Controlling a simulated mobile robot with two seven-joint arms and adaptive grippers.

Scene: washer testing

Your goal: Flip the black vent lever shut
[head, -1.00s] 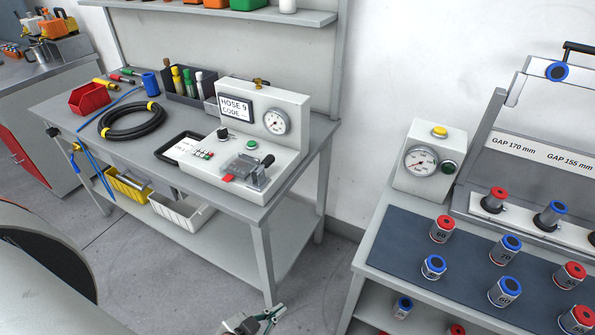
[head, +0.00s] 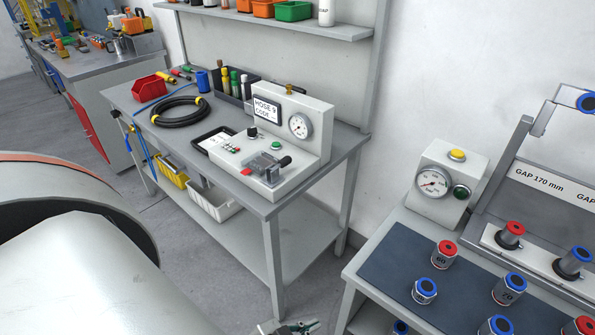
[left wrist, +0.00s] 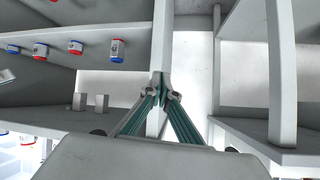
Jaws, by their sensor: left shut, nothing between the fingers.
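My left gripper (head: 290,328) shows at the bottom edge of the head view, in front of and below the bench, well apart from the lever. In the left wrist view its fingertips (left wrist: 161,83) meet with nothing between them. The lever is not in the wrist view. My right gripper is not in view.
A coiled black hose (head: 180,111) and a red bin (head: 149,87) lie on the bench. At right stands a second table with a blue mat (head: 388,266), a gauge box (head: 441,182) and several couplings. A floor gap separates the tables.

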